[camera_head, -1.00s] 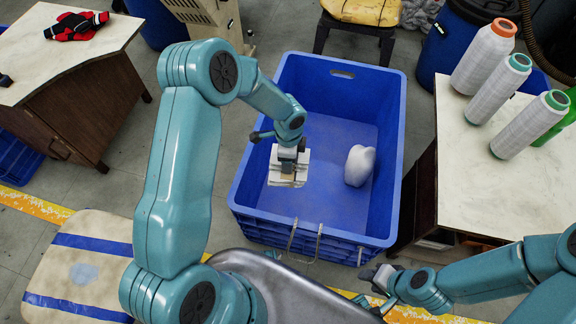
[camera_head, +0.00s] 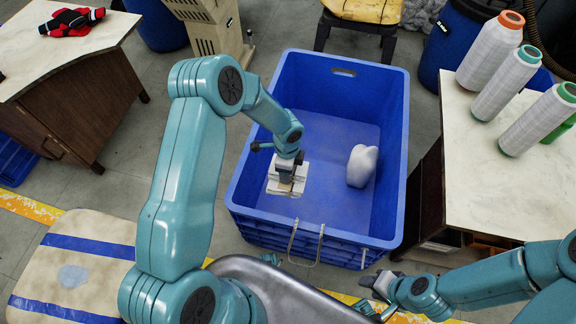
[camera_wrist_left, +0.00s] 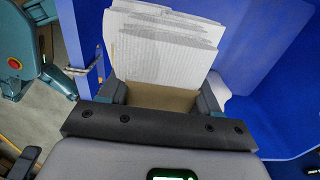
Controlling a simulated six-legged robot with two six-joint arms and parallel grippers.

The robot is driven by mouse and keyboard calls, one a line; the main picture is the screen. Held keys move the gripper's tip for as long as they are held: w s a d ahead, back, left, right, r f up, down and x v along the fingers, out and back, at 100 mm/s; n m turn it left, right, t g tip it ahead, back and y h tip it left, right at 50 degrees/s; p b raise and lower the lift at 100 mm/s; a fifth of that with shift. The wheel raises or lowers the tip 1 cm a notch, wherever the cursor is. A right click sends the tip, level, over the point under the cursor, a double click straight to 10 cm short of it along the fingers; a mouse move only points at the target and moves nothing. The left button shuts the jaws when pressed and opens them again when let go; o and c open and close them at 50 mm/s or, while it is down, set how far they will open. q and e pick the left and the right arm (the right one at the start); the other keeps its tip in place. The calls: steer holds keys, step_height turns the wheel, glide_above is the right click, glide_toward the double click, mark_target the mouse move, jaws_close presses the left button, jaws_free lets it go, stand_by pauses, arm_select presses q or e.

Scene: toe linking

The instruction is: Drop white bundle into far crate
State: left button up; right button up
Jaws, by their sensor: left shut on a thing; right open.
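The white bundle (camera_head: 275,186) looks like a stack of ribbed white sheets. My left gripper (camera_head: 290,171) is shut on it and holds it within the outline of the blue crate (camera_head: 398,130), toward its near left. The bundle (camera_wrist_left: 160,48) also shows in the left wrist view, upright between the fingers of my left gripper (camera_wrist_left: 160,97). I cannot tell whether it touches the crate floor. A rounded white item (camera_head: 362,166) lies in the crate at the right. My right gripper (camera_head: 378,284) is open and empty, outside the crate's near right corner.
A pale table (camera_head: 455,125) with several large thread cones (camera_head: 507,84) stands right of the crate. A table with a red and black item (camera_head: 72,21) is at the far left. A yellow-topped stool (camera_head: 362,10) stands behind the crate. The crate's middle floor is clear.

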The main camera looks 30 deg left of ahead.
arm_select(q)
step_height(320, 180, down, 23)
steer(key=b, duration=1.9)
arm_select(e)
step_height(320, 180, down, 20)
steer(key=w+d+t, duration=0.1)
steer(key=w, duration=0.1)
steer(key=shift+d+r+m, duration=0.2)
steer(key=shift+m, duration=0.1)
arm_select(q)
steer(key=shift+r, duration=0.1)
arm_select(e)
steer(key=shift+f, duration=0.1)
arm_select(q)
steer(key=shift+f+b, duration=2.5)
steer(key=shift+f, duration=0.45)
arm_select(e)
steer(key=shift+f, duration=2.45)
arm_select(q)
steer(key=o, duration=1.5)
steer(key=shift+c, duration=0.2)
